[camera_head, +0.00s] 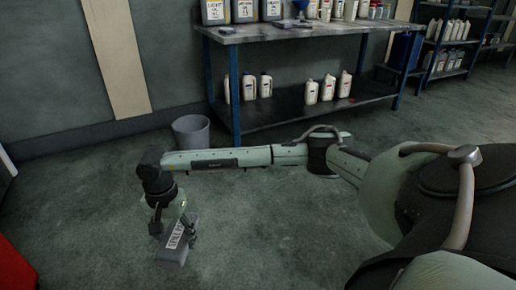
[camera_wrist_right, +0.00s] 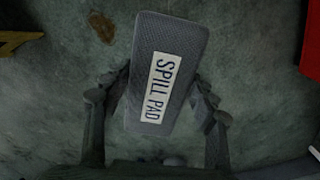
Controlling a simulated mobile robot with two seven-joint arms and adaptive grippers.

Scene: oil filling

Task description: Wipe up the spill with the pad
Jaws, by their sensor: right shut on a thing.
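The spill pad (camera_head: 172,252) is a grey block with a white label reading "SPILL PAD". It also shows in the right wrist view (camera_wrist_right: 185,40), tilted slightly. My right gripper (camera_head: 177,226) is shut on the pad, with one finger on each side of it; its fingers also show in the wrist view (camera_wrist_right: 160,98). The pad is low over the floor; I cannot tell whether it touches. A small brown stain (camera_wrist_right: 102,26) lies on the floor beyond the pad's upper left in the wrist view, possibly the spill. My left gripper is not in view.
A grey bin (camera_head: 191,133) stands behind my right arm, beside a workbench (camera_head: 300,34) with bottles and cans. A red object (camera_head: 14,268) is at the lower left. The wrist view has a yellow object (camera_wrist_right: 16,40) at its left edge. Open floor (camera_head: 260,235) lies right of the pad.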

